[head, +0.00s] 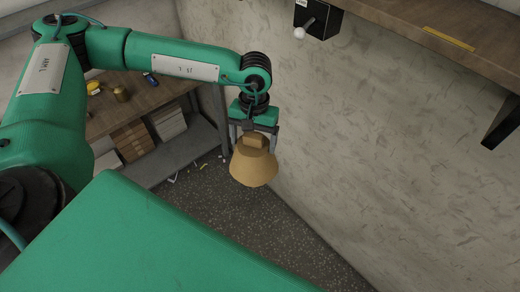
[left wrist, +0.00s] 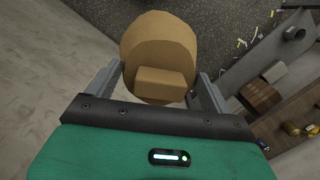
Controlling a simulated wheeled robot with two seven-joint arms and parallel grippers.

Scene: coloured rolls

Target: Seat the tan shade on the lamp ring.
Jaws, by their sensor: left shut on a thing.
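The tan shade (head: 254,170) is a flared cone with a small block on its narrow top. My left gripper (head: 254,138) is shut on this block, and the shade hangs below it, wide end down, in the air. In the left wrist view the shade (left wrist: 155,40) sits between the two fingers of the left gripper (left wrist: 160,80), with the block facing the camera. I cannot make out a lamp ring in either view. My right gripper is not in view.
A wooden workbench (head: 135,106) with small items stands at left, boxes (head: 132,138) on its lower shelf. A plaster wall (head: 370,130) rises at right, with a wooden shelf (head: 440,30) and a black box (head: 318,18) with a white-knobbed lever. Scraps lie on the dark floor (head: 270,225).

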